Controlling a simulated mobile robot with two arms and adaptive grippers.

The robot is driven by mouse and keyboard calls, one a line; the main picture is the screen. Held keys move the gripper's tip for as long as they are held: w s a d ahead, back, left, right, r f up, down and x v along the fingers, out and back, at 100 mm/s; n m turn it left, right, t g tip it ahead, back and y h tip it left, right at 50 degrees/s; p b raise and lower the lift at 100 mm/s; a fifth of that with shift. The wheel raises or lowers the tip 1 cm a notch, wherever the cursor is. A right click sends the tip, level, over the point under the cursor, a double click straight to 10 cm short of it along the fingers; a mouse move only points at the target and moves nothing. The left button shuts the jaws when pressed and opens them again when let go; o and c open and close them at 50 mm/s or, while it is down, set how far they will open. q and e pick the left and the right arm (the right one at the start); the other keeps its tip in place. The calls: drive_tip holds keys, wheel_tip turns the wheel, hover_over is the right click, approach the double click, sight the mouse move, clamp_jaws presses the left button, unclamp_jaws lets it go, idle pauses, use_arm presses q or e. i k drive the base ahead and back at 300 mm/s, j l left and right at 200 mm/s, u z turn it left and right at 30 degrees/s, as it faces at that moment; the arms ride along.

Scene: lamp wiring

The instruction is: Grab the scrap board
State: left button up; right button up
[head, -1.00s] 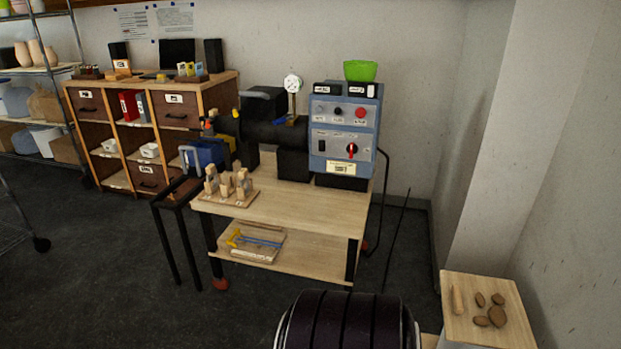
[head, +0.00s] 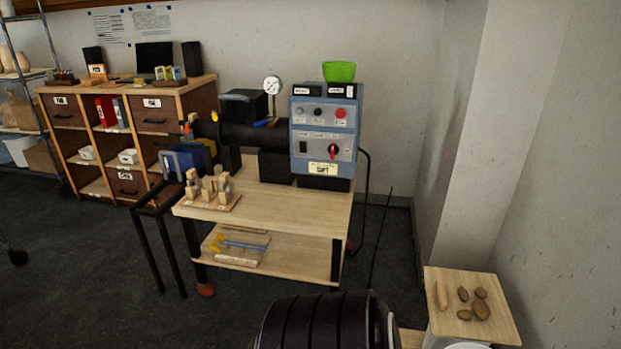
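A light wooden board (head: 500,327) lies at the lower right of the head view. Several brown lumps (head: 481,309) and one longer, paler piece (head: 441,295) rest on it. It looks like the scrap board, but I see no label on it. It sits on top of a pale support that is partly cut off by the bottom edge. Neither of my grippers is in view.
A wooden cart (head: 295,210) with a blue control box (head: 325,130) stands in the middle. A pegged block (head: 209,190) sits on its left end. A dark ribbed round shape fills the bottom centre. Wall juts out at right; dark floor is open at left.

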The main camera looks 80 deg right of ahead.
sight(464, 305)
drive_tip(key=z, duration=3.8)
drive_tip(key=i+j+z, duration=0.15)
drive_tip(key=j, duration=0.2)
drive_tip(key=i+j+z, duration=0.1)
drive_tip(key=i+j, duration=0.15)
drive_tip(key=j, duration=0.15)
drive_tip(key=i+j+z, duration=0.15)
drive_tip(key=j, duration=0.25)
drive_tip(key=i+j+z, duration=0.1)
drive_tip(key=j, duration=0.3)
drive_tip(key=i, duration=0.05)
